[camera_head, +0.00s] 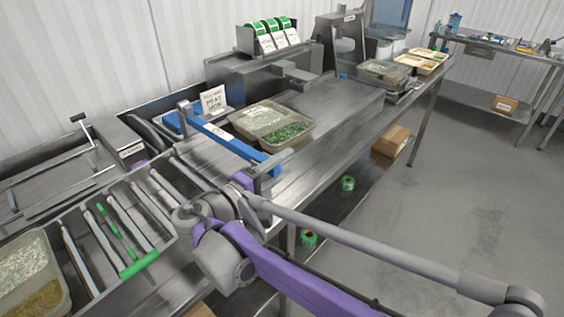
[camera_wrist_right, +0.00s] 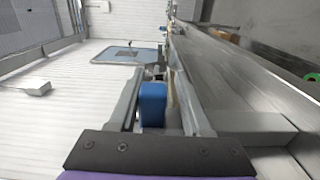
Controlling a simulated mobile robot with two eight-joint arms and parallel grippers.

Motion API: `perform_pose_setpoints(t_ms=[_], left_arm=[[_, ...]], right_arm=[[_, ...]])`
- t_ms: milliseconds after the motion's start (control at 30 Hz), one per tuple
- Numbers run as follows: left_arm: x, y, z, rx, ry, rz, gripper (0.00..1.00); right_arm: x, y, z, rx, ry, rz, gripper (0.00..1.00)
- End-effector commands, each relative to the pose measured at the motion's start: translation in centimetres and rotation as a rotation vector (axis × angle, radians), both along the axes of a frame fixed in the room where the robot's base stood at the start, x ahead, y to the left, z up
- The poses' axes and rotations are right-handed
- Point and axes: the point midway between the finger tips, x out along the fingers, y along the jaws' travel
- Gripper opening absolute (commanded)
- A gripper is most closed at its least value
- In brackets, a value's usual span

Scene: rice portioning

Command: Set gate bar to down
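The gate bar (camera_head: 232,139) is a long blue bar. In the head view it slopes from a post at the back left down to the front edge of the steel counter, beside the tray of rice and greens. My right gripper (camera_head: 266,176) is at the bar's near end. In the right wrist view, the blue end of the bar (camera_wrist_right: 153,104) lies between the two fingers of my right gripper (camera_wrist_right: 156,82). The fingers stand apart, with a gap on the right side of the blue end. My left gripper is not in view.
A clear tray of rice and greens (camera_head: 295,134) stands on the counter behind the bar. A rack with green-handled utensils (camera_head: 138,264) is at the lower left. The counter (camera_head: 335,105) is bare to the right. A cardboard box (camera_head: 392,141) sits on the lower shelf.

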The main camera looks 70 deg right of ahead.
Motion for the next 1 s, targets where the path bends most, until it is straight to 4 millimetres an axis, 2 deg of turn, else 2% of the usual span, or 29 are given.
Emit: perform_pose_setpoints(t_ms=[33, 100, 467, 567, 800, 1000], left_arm=[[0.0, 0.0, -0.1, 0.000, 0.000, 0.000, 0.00], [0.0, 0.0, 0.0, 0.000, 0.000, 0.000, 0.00], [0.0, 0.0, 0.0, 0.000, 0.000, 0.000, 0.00], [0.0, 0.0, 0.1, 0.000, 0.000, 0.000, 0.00], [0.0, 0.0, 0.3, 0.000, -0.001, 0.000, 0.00], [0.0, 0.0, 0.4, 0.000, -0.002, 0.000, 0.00]], right_arm=[[0.0, 0.0, -0.1, 0.001, 0.000, 0.000, 0.49], [0.0, 0.0, 0.0, 0.000, 0.000, 0.000, 0.61], [0.2, 0.5, 0.2, -0.003, 0.002, 0.000, 0.61], [0.7, 1.7, 0.2, -0.001, 0.003, 0.002, 0.61], [2.1, 6.0, 0.1, -0.001, 0.001, 0.006, 0.61], [2.9, 9.0, 0.1, -0.001, 0.001, 0.003, 0.61]])
